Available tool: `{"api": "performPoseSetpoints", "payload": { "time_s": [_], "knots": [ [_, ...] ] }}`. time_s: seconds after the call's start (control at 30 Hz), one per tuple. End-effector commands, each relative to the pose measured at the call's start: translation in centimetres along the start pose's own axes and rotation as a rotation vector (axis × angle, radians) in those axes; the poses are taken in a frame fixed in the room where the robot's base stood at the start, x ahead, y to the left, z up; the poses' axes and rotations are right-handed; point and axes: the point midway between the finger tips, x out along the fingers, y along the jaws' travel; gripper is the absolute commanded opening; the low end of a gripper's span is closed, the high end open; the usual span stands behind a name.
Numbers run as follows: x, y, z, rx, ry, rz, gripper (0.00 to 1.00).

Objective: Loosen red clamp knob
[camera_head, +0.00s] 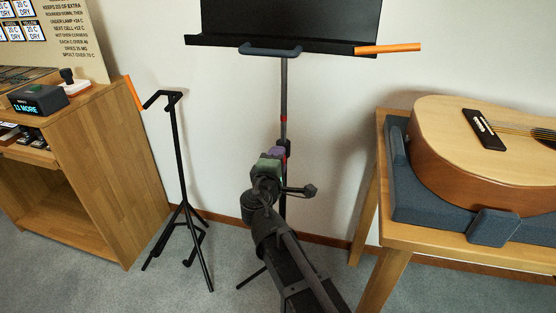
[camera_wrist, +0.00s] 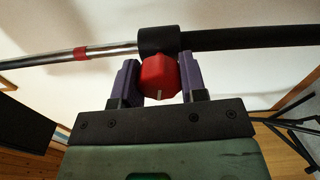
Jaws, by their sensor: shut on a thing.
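The red clamp knob (camera_wrist: 161,76) sits on a black collar (camera_wrist: 158,40) around the stand's pole in the wrist view. A pale mark shows on the knob's near face. My gripper (camera_wrist: 159,82) has its two purple fingers on either side of the knob and is shut on it. In the head view my gripper (camera_head: 276,152) is at the music stand's pole (camera_head: 284,100), and the knob is hidden behind it. A red band (camera_wrist: 80,54) marks the bright part of the pole, and it also shows in the head view (camera_head: 284,119).
The music stand's black desk (camera_head: 290,20) is above, with an orange stick (camera_head: 390,48) at its right. A black guitar stand (camera_head: 178,150) stands left, near a wooden cabinet (camera_head: 100,180). A guitar (camera_head: 450,150) lies on a wooden table (camera_head: 395,240) at right.

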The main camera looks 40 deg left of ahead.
Motion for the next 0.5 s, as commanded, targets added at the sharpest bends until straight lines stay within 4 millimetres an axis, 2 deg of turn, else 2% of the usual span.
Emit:
{"api": "performPoseSetpoints", "payload": {
  "time_s": [0.5],
  "knots": [
    [-0.07, -0.06, 0.04, -0.47, 0.0, -0.001, 0.15]
  ]
}}
